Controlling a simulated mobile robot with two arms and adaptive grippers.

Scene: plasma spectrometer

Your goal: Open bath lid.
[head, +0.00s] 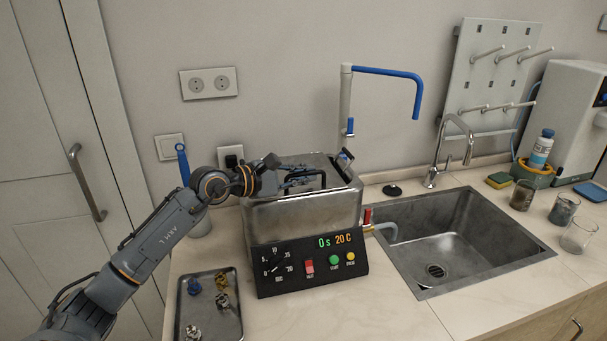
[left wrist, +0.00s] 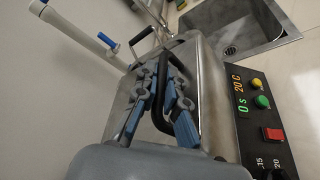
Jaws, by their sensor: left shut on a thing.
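The bath (head: 305,222) is a metal box with a black front panel, standing on the counter left of the sink. Its metal lid (head: 310,161) lies on top and has a black handle (head: 322,178). My left gripper (head: 300,180) is over the lid and shut on this handle. In the left wrist view the blue-padded fingers (left wrist: 163,100) sit on either side of the black lid handle (left wrist: 161,85). The lid looks seated on the bath, though the gripper hides part of it. My right gripper is not in view.
A metal tray (head: 209,325) with small coloured pieces lies front left of the bath. The sink (head: 431,235) is to the right, with a blue-spouted tap (head: 388,74) behind the bath. Glass beakers (head: 563,209) stand right of the sink. The wall is close behind.

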